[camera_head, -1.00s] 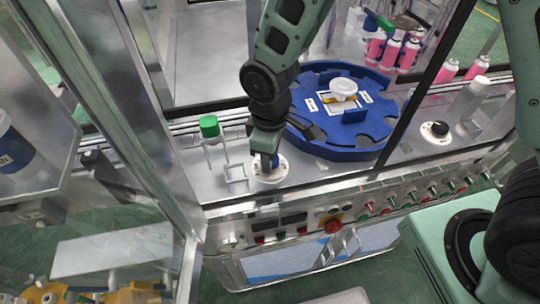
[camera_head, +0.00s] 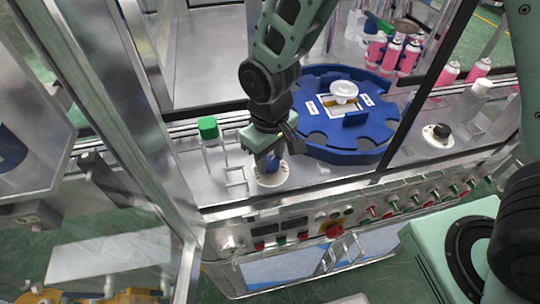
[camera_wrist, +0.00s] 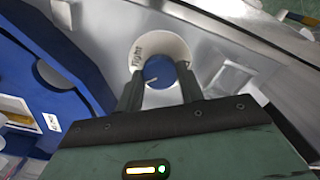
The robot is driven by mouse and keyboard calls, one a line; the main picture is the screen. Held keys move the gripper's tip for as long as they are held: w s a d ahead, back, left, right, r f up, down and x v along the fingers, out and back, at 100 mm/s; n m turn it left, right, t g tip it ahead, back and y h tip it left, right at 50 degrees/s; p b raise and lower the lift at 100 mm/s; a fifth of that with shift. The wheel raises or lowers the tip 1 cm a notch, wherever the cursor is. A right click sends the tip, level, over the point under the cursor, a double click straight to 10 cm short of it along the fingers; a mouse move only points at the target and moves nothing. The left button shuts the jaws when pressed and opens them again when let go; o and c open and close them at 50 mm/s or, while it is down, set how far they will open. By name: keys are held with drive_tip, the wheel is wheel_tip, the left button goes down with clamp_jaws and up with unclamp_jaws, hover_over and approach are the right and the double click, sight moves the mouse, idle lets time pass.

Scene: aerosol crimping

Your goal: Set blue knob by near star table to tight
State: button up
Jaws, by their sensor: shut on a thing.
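The blue knob (camera_wrist: 158,72) sits on a round white dial plate (camera_wrist: 176,42) in the wrist view, with the word "tight" printed at the plate's left side. A pale pointer line shows on the knob, aimed to the lower right in that view. My gripper (camera_wrist: 160,86) is shut on the knob, one finger on each side. In the head view my gripper (camera_head: 268,160) comes down from above onto the knob, and the white plate (camera_head: 270,179) shows around it. The blue star table (camera_head: 345,145) stands just right of my gripper, carrying a white round part (camera_head: 344,90).
A green-capped bottle (camera_head: 208,128) stands in a clear holder left of my gripper. A black knob (camera_head: 441,131) on a white plate is at the right. Metal frame posts and a front panel of buttons (camera_head: 333,231) border the deck. Pink cans (camera_head: 393,52) stand behind.

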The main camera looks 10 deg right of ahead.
sight(270, 161)
drive_tip(key=o, duration=1)
wheel_tip(270, 161, up, 18)
drive_tip(key=b, duration=0.2)
drive_tip(key=shift+f, duration=0.25)
